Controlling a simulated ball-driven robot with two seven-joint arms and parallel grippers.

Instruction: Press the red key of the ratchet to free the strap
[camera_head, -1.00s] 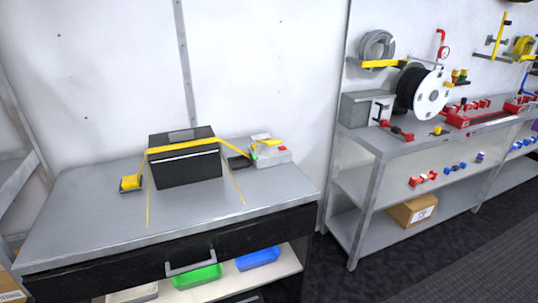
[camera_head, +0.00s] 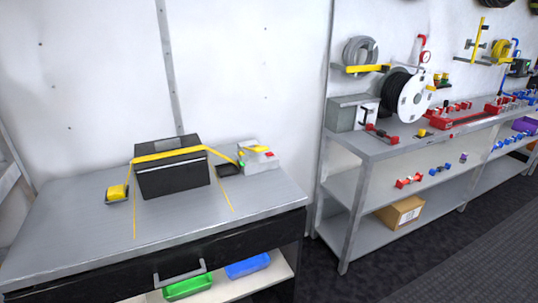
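The ratchet (camera_head: 257,158) is a light grey block at the back right of the grey bench, with a yellow lever on top. Its red key (camera_head: 270,154) is a small red spot on the right side of its top. The yellow strap (camera_head: 172,156) runs over a black case (camera_head: 172,177) and on toward the ratchet, with thin yellow lines down to the bench top. A yellow piece (camera_head: 117,193) on a dark base sits left of the case. Neither of my grippers is in view.
The bench top (camera_head: 75,240) is clear in front of the case. A shelf unit (camera_head: 345,190) with reels, valves and a cardboard box (camera_head: 400,214) stands to the right, beyond a gap.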

